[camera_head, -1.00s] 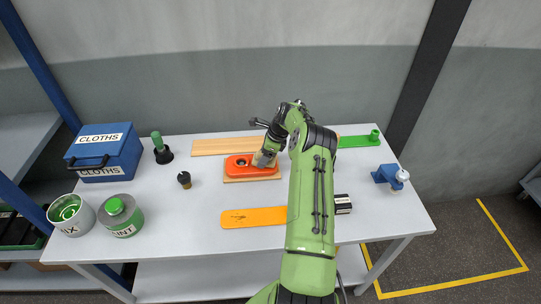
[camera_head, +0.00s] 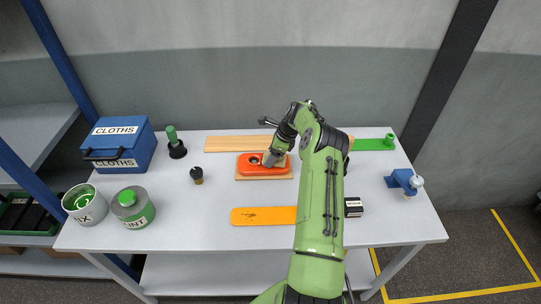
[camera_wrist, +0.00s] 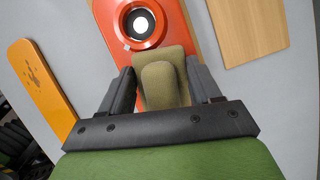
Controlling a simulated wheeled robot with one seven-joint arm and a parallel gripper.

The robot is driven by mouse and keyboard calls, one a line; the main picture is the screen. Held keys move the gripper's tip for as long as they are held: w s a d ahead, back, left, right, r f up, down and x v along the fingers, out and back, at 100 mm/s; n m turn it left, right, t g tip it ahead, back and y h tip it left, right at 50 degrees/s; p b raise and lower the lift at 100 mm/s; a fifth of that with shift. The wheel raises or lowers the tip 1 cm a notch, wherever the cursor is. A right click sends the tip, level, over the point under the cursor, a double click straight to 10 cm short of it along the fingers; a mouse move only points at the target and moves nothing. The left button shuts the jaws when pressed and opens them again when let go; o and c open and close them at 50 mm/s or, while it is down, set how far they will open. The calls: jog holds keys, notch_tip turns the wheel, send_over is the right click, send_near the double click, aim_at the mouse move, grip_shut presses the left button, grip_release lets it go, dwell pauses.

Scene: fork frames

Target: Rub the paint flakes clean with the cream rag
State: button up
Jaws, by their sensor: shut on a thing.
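The cream rag (camera_wrist: 162,90) looks like a folded olive-tan pad with a raised grip. My gripper (camera_wrist: 162,88) is shut on that grip, with a dark finger on each side. In the head view my gripper (camera_head: 273,158) is at the right end of a red-orange plate (camera_head: 250,171) with a round dark-rimmed opening. The rag lies over or on this plate; contact is unclear. The paint flakes may be the small dark marks (camera_head: 248,216) on the orange board (camera_head: 270,218) nearer the front, which also show in the wrist view (camera_wrist: 36,72). Any marks under the rag are hidden.
A blue cloths box (camera_head: 120,145), two tins (camera_head: 86,204) (camera_head: 133,208), a green-handled tool (camera_head: 174,142) and a small dark knob (camera_head: 197,175) stand at left. A green strip (camera_head: 372,145) and a blue clamp-like item (camera_head: 402,181) are at right. The front table is mostly clear.

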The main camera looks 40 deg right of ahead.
aim_at(285, 158)
jog(key=shift+s+d+f, duration=0.2)
jog(key=shift+s+d, duration=1.45)
jog(key=shift+d, duration=0.2)
jog(key=shift+r+p, duration=1.75)
jog(key=shift+r, duration=1.3)
jog(key=shift+r, duration=0.1)
notch_tip(285, 158, up, 3)
jog(key=shift+f+p, duration=0.1)
jog(key=shift+p, duration=0.95)
